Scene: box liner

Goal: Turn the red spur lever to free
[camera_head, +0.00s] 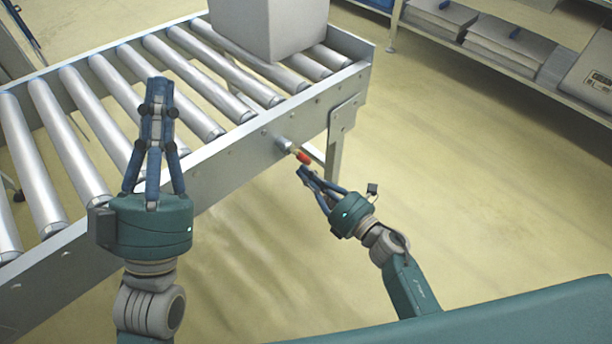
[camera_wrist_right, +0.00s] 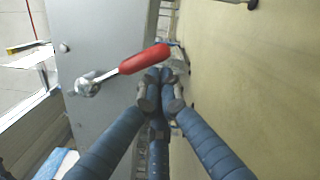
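The spur lever has a red handle (camera_head: 303,157) on a thin metal shaft. It sticks out from a round pivot (camera_head: 283,142) on the side rail of the roller conveyor. In the right wrist view the red handle (camera_wrist_right: 145,58) points right and slightly up from its pivot (camera_wrist_right: 88,86). My right gripper (camera_head: 306,172) is just below the handle in the head view. In the right wrist view its fingertips (camera_wrist_right: 160,76) are together beside the handle's outer end, with nothing seen between them; contact is unclear. My left gripper (camera_head: 157,82) points up, fingers together and empty, in front of the rollers.
The roller conveyor (camera_head: 235,162) fills the left, with a large grey box (camera_head: 268,28) at its far end. A conveyor leg (camera_head: 333,150) stands behind the lever. A shelf with flat stacks (camera_head: 507,45) is at the back right. The floor at right is clear.

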